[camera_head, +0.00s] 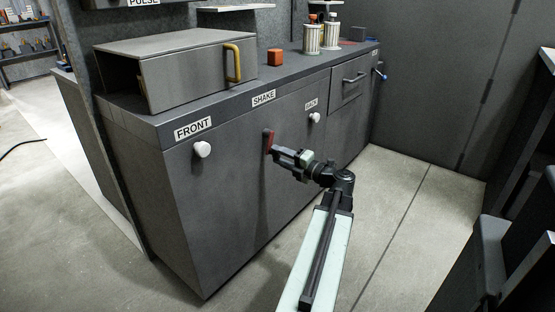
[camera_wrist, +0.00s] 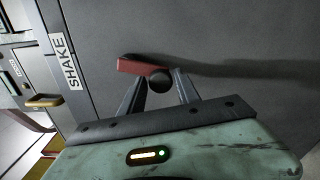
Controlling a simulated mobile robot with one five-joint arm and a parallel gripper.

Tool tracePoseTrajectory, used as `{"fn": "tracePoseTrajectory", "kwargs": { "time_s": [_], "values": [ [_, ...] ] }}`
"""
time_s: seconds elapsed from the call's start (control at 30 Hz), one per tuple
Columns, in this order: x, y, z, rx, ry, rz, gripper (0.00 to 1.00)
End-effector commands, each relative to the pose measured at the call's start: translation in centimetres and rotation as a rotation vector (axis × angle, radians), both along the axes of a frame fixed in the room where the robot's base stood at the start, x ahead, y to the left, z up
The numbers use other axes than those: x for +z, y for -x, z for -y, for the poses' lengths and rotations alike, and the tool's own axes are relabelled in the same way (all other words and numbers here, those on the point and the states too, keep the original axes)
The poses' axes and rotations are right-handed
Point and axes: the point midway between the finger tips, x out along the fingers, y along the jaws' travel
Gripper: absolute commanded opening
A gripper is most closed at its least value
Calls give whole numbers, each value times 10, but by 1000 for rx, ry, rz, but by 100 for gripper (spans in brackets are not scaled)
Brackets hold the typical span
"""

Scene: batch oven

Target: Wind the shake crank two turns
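The shake crank (camera_head: 268,139) is a red arm on the grey cabinet front, below the SHAKE label (camera_head: 263,97). In the wrist view, the red crank arm (camera_wrist: 143,65) lies nearly level in the picture, with a dark round knob (camera_wrist: 158,83) at its right end. My gripper (camera_head: 274,151) is right in front of the crank. In the wrist view, my gripper's fingers (camera_wrist: 157,80) stand apart on either side of the knob, with small gaps showing. Whether either finger touches it is hard to tell.
White knobs sit left (camera_head: 202,149) and right (camera_head: 315,117) of the crank. The oven box (camera_head: 180,70) with a yellow handle, an orange block (camera_head: 275,57) and two canisters (camera_head: 312,38) stand on top. The floor right of my arm is clear.

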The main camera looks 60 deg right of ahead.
Motion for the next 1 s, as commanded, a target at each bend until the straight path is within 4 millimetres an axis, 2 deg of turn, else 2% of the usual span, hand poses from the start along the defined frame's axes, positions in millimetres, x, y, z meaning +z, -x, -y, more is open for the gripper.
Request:
{"fn": "tracePoseTrajectory", "kwargs": {
  "time_s": [0.37, 0.73, 0.83, 1.0],
  "values": [
    [-1, 5, 0, -1, 1, -4, 51],
    [-1, 68, -11, -4, 1, -4, 51],
    [-1, 76, -12, -3, 2, -3, 51],
    [-1, 77, -13, -1, 1, -3, 51]
  ]
}}
